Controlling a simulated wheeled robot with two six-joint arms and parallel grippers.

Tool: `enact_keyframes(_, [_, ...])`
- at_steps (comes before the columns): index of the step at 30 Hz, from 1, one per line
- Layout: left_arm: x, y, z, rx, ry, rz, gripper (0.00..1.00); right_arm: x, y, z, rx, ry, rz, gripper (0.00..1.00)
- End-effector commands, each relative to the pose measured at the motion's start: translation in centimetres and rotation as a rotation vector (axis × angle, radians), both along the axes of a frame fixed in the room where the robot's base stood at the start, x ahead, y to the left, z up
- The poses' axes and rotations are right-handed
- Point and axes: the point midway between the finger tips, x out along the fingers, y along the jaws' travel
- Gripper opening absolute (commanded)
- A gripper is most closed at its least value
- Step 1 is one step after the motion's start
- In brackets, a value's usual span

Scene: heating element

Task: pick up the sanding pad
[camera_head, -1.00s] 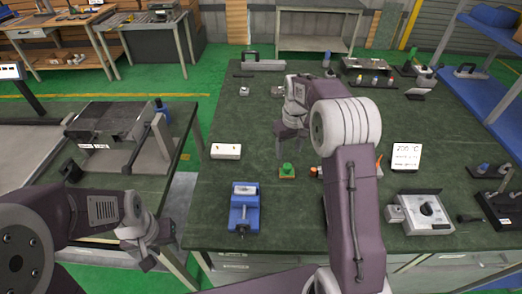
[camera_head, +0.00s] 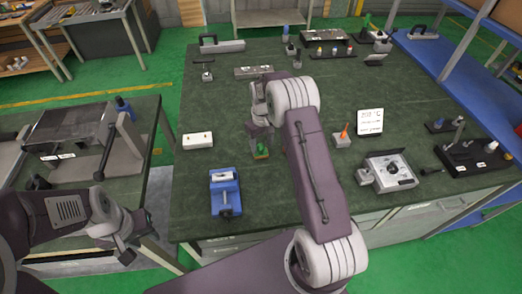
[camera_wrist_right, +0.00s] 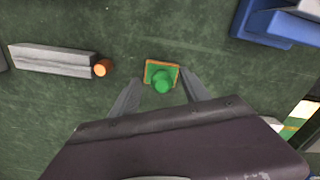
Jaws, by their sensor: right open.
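The sanding pad (camera_head: 262,152), a green knob on a small orange-edged base, lies on the dark green workbench top (camera_head: 300,215). My right gripper (camera_head: 259,142) is right above it and partly hides it in the head view. In the right wrist view the pad (camera_wrist_right: 150,68) shows just ahead of and between the tips of the open right gripper (camera_wrist_right: 160,80). The fingers stand apart from the knob on both sides. My left gripper (camera_head: 122,250) hangs at the left, away from the pad; its jaws are too small to judge.
A blue vise (camera_head: 225,192) stands in front of the pad and a white box (camera_head: 198,140) to its left. A grey block with an orange tip (camera_head: 342,138) is to the right, near a white sign (camera_head: 370,122). The bench around the pad is clear.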

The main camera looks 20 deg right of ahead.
Motion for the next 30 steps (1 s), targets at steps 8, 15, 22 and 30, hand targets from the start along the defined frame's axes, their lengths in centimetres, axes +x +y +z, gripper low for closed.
enact_keyframes(8, [0.0, 0.0, 0.3, 0.000, 0.000, 0.000, 0.36, 0.0, 0.0, -2.1, 0.000, -0.002, 0.000, 0.54])
enact_keyframes(15, [0.0, 0.0, 0.3, 0.000, 0.000, 0.000, 0.36, 0.0, 0.0, -2.1, 0.000, -0.001, 0.000, 0.15])
enact_keyframes(22, [0.0, 0.0, 0.3, 0.000, 0.000, 0.000, 0.36, 0.0, 0.0, -2.1, 0.000, -0.002, 0.000, 0.00])
enact_keyframes(30, [0.0, 0.0, 0.0, 0.000, 0.000, 0.000, 0.36, 0.1, 0.0, -0.8, 0.000, -0.005, 0.000, 0.00])
